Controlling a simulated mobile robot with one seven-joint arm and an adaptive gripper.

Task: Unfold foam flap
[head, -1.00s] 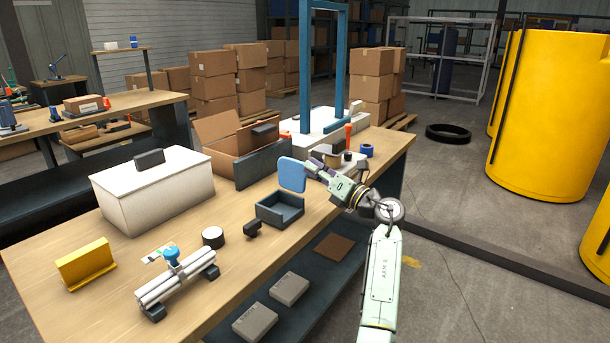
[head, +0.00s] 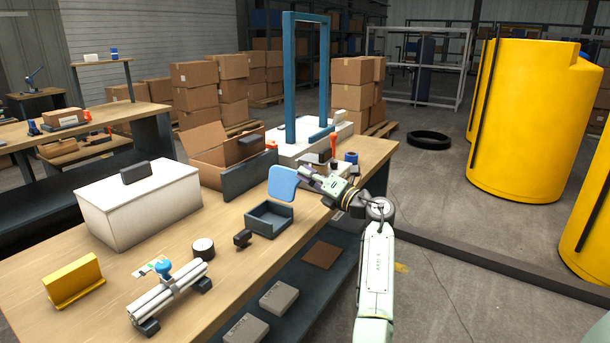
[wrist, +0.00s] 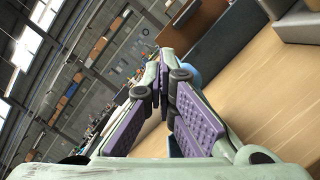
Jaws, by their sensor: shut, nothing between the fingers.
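A blue foam flap (head: 282,186) stands raised at the back edge of a small dark open-topped tray (head: 268,222) on the wooden bench. The rest of the flap is hidden there by the fingers.
A dark panel (head: 243,176) and an open carton (head: 205,150) stand behind the tray. A small black block (head: 242,238) and a round gauge (head: 203,247) lie to its left. A blue frame (head: 291,85) rises at the back.

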